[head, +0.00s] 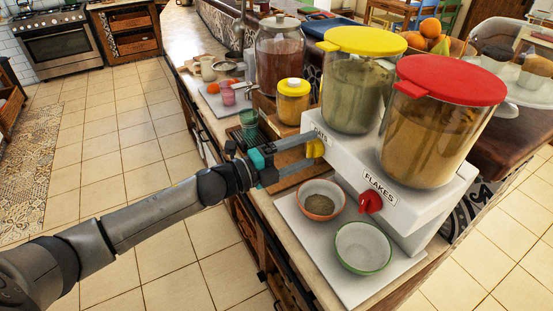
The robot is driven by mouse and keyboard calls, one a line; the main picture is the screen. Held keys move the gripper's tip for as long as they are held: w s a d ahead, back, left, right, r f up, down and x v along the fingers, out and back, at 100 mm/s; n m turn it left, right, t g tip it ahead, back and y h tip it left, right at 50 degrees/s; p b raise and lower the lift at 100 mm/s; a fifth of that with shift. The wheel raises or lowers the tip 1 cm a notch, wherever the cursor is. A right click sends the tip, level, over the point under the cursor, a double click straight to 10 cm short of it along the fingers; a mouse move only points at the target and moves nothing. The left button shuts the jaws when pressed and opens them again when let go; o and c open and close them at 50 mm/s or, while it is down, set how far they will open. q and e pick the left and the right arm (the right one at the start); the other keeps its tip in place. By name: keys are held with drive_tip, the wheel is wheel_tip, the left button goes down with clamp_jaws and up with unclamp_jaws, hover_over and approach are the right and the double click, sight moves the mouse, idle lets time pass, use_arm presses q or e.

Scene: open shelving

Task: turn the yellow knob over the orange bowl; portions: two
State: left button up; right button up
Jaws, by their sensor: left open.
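The dispenser (345,160) is a white body with two clear canisters. The yellow knob (317,148) is on its front under the yellow-lidded canister (355,90), beside a label partly hidden that ends in "ATS". The orange bowl (310,208) stands below it on the pale base and holds some brownish grains (319,205). My left gripper (311,150) reaches in from the left with its fingers apart at the yellow knob. I cannot tell whether they touch it. My right gripper is not in view.
A red knob (370,201) labelled "FLAKES" sits under the red-lidded canister (435,120). An empty green-rimmed bowl (362,247) stands below it, close to the orange bowl.

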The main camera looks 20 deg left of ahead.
use_arm(q)
drive_tip(key=v, duration=1.4)
drive_tip(key=shift+s+a+b, duration=0.25)
drive_tip(key=shift+s+b, duration=0.05)
drive_tip(key=shift+b, duration=0.15)
idle(0.5)
